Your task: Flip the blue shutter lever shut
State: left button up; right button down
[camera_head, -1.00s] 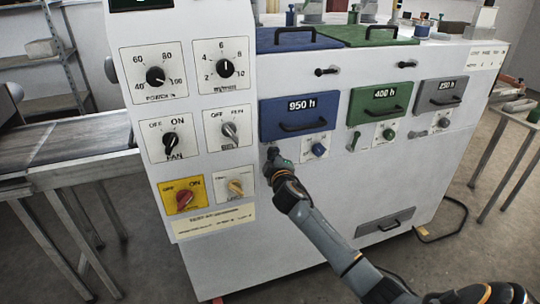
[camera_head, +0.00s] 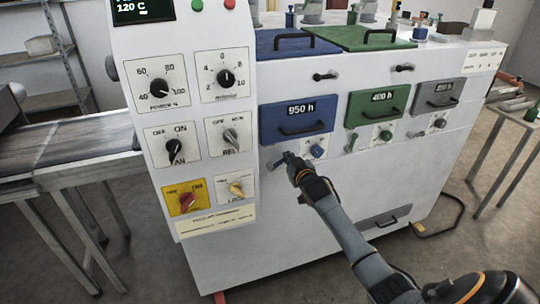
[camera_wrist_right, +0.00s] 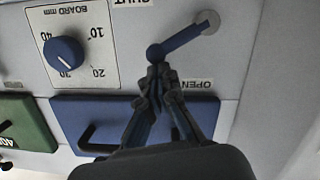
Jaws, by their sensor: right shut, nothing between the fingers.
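The blue shutter lever (camera_wrist_right: 182,40) shows in the right wrist view, with a grey pivot and a round knob at its free end. It points sideways from the pivot, with the SHUT label (camera_wrist_right: 130,2) on one side and the OPEN label (camera_wrist_right: 197,84) on the other. My right gripper (camera_wrist_right: 162,74) is shut and empty, its fingertips close to the knob; I cannot tell if they touch. In the head view my right gripper (camera_head: 292,168) is below the blue 950 h hopper front (camera_head: 297,119), partly hiding the lever. My left gripper is not in view.
The blue board knob (camera_head: 317,151) is just right of my gripper. Green (camera_head: 378,103) and grey (camera_head: 438,96) hopper fronts are farther right. The switch panel (camera_head: 200,130) stands out on the left. The cabinet face below is mostly bare.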

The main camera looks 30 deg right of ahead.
jog(key=f+m, duration=0.1)
jog(key=d+f+m, duration=0.1)
jog(key=d+m, duration=0.1)
jog(key=shift+s+f+y+b, duration=0.25)
jog(key=shift+f+y+b, duration=0.05)
jog(key=shift+f+y, duration=0.1)
jog(key=shift+f, duration=0.1)
dwell(0.6)
